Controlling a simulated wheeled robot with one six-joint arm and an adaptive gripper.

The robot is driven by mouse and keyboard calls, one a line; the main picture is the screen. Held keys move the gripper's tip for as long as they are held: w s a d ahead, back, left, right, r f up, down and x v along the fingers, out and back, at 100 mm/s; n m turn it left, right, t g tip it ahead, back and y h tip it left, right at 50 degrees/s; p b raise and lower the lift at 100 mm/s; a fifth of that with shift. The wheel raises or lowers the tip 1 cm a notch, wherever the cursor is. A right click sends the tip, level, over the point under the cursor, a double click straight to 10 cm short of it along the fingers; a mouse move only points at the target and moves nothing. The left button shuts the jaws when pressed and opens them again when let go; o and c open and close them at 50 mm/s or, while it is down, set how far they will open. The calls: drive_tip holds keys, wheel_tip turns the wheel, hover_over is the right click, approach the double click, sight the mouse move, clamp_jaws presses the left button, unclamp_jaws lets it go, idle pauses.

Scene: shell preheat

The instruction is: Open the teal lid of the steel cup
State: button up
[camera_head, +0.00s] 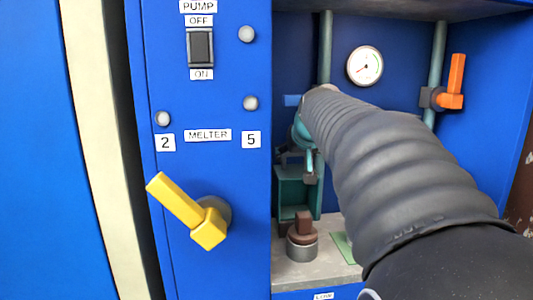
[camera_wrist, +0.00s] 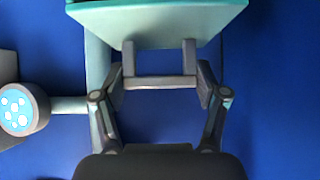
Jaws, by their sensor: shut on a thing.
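A teal panel (camera_wrist: 160,20), which looks like the teal lid, fills the top of the wrist view. A grey bar handle (camera_wrist: 160,83) on two posts hangs from it. My gripper (camera_wrist: 160,90) has one finger at each end of this handle and is shut on it. In the head view my dark ribbed arm reaches into the blue cabinet, and its far end hides most of my gripper and the lid. A small grey metal cylinder (camera_head: 302,252) with a brown block on top stands on the cabinet floor. I cannot make out the steel cup for certain.
A yellow lever (camera_head: 188,211) sticks out of the blue front panel at left. A gauge (camera_head: 365,66) and an orange valve handle (camera_head: 455,82) are at the back right. A teal open box (camera_head: 291,187) stands below my arm's end. A round spotted fitting (camera_wrist: 18,110) is left of my gripper.

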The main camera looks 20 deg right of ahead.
drive_tip(key=shift+r, duration=0.35)
drive_tip(key=o, duration=1.7)
drive_tip(key=shift+s, duration=0.1)
drive_tip(key=shift+f, duration=0.15)
drive_tip(key=v, duration=1.2)
drive_tip(key=shift+a, duration=0.1)
